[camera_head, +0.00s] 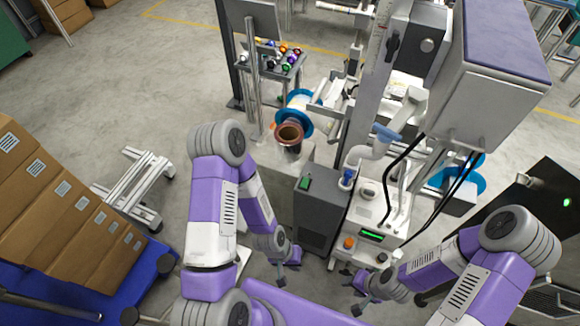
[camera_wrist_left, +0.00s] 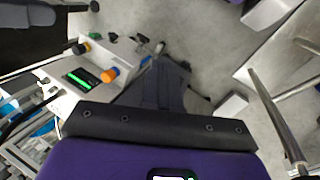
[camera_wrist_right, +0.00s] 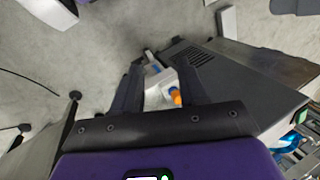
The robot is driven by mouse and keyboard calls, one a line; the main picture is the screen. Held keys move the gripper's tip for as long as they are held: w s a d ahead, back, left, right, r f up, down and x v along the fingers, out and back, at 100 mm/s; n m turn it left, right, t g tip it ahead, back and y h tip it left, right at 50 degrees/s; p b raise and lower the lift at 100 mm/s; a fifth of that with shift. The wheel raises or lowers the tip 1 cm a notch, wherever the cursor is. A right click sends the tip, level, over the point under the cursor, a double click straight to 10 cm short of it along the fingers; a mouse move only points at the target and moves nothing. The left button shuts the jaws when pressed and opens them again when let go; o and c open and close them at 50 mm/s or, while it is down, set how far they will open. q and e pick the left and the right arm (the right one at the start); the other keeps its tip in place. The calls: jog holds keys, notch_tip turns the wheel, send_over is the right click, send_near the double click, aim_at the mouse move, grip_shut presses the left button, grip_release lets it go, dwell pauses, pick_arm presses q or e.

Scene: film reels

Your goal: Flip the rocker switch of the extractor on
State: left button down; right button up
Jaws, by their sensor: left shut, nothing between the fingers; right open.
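The extractor appears to be the dark grey box (camera_head: 322,212) left of the white machine, with slots low on its front. A green rocker switch (camera_head: 304,183) sits on its top; I cannot tell its position. My left gripper (camera_head: 282,277) is shut and empty, in front of and below the box's left side, apart from the switch. Its closed fingers also show in the left wrist view (camera_wrist_left: 160,85). My right gripper (camera_head: 356,298) is open and empty, low in front of the white machine. Its spread fingers also show in the right wrist view (camera_wrist_right: 160,85).
The white machine (camera_head: 365,215) has a lit green display (camera_head: 372,235) and an orange knob (camera_head: 348,243). Black cables hang over it. A reddish-brown reel (camera_head: 289,134) stands behind the grey box. Cardboard boxes (camera_head: 60,205) stand at left. Open floor (camera_head: 130,90) lies at the back left.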

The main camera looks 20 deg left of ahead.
jog(key=shift+w+a, duration=0.2)
jog(key=shift+o, duration=1)
jog(key=o, duration=0.7)
jog(key=shift+r+p, duration=0.5)
jog(key=shift+p, duration=0.05)
pick_arm(q)
jog(key=w+a+r+m+y+p, duration=0.1)
jog(key=w+a+r+y, duration=0.1)
jog(key=w+r, duration=0.8)
jog(key=w+a+r+m+t+y, duration=0.1)
jog(key=w+a+r, duration=0.4)
jog(key=w+r, duration=0.5)
jog(key=w+y, duration=0.1)
jog(key=w, duration=0.5)
jog(key=shift+r+m+t+p, duration=0.3)
jog(key=shift+r+m+p, duration=0.05)
jog(key=shift+m+p, duration=0.05)
pick_arm(e)
jog(key=shift+r, duration=0.9)
pick_arm(q)
jog(key=shift+w, duration=0.1)
